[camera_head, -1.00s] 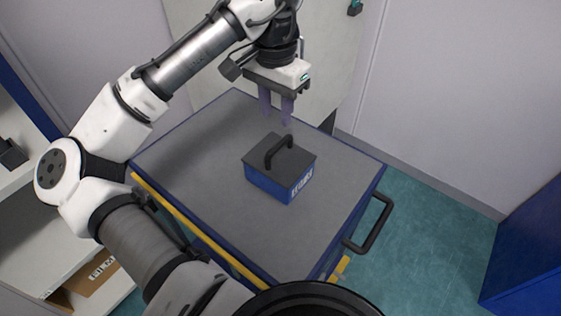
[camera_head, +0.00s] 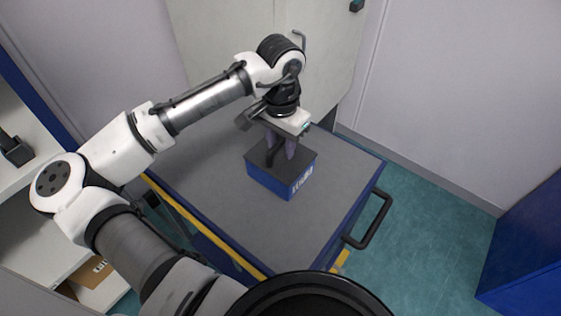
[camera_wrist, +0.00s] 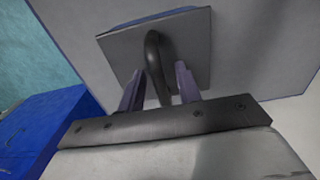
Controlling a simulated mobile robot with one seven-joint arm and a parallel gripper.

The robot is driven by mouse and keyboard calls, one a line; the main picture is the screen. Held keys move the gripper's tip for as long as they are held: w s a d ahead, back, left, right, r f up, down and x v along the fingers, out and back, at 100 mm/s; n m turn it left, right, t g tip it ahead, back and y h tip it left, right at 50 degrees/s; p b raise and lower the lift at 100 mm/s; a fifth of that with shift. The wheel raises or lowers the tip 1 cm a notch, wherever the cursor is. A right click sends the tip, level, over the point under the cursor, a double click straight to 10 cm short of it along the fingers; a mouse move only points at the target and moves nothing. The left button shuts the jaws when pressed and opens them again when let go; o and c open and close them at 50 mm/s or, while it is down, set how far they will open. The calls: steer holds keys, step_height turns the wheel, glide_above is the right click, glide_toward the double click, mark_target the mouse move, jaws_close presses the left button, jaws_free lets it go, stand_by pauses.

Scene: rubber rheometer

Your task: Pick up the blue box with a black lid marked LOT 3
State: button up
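The blue box (camera_head: 268,181) with a dark lid (camera_head: 298,163) sits upright on the grey top of a cart (camera_head: 322,212). White lettering shows on its right-hand face, too small to read. A black arched handle stands on the lid; it shows clearly in the wrist view (camera_wrist: 153,48). My gripper (camera_head: 280,156) is right above the lid, pointing down. In the wrist view my gripper's fingers (camera_wrist: 159,68) are spread apart, one on each side of the handle, with gaps visible. The gripper partly hides the handle in the head view.
The cart has a black push handle (camera_head: 372,222) on its right. A pale cabinet (camera_head: 215,45) stands behind the cart. White shelves (camera_head: 30,215) are at left and a blue cabinet (camera_head: 525,262) at right. The cart top around the box is clear.

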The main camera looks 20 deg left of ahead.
steer(key=shift+c, duration=0.3)
jaws_close()
stand_by(1.1)
